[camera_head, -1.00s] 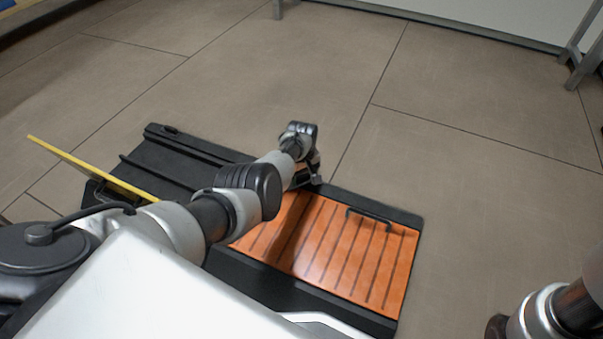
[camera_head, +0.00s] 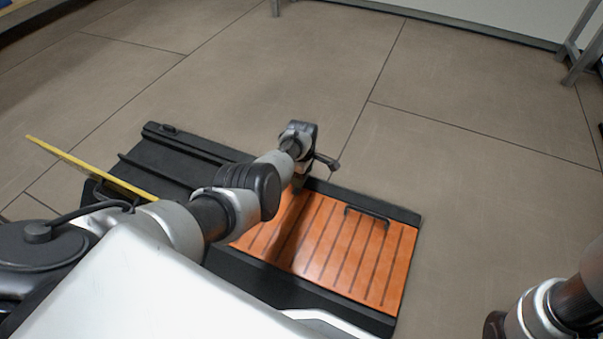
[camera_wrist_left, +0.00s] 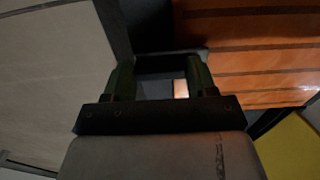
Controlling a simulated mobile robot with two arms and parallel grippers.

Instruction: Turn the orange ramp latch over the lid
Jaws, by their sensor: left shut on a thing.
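The orange ramp lid (camera_head: 335,250), a slatted orange panel in a black frame, lies flat on the floor unit; it also shows in the left wrist view (camera_wrist_left: 250,60). My left arm reaches over it to the frame's far edge. My left gripper (camera_wrist_left: 160,65) is there, its fingers on either side of a small dark piece, which I take to be the latch. The latch is mostly hidden by my wrist in the head view and dark in the wrist view, so its exact angle cannot be told. My right gripper is out of view.
A black handle (camera_head: 367,215) stands on the orange panel. A yellow panel (camera_head: 90,168) stands tilted at the left, over the black part of the unit (camera_head: 165,165). My right arm shows at lower right. The tiled floor (camera_head: 480,190) beyond is clear. Metal legs stand at the back.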

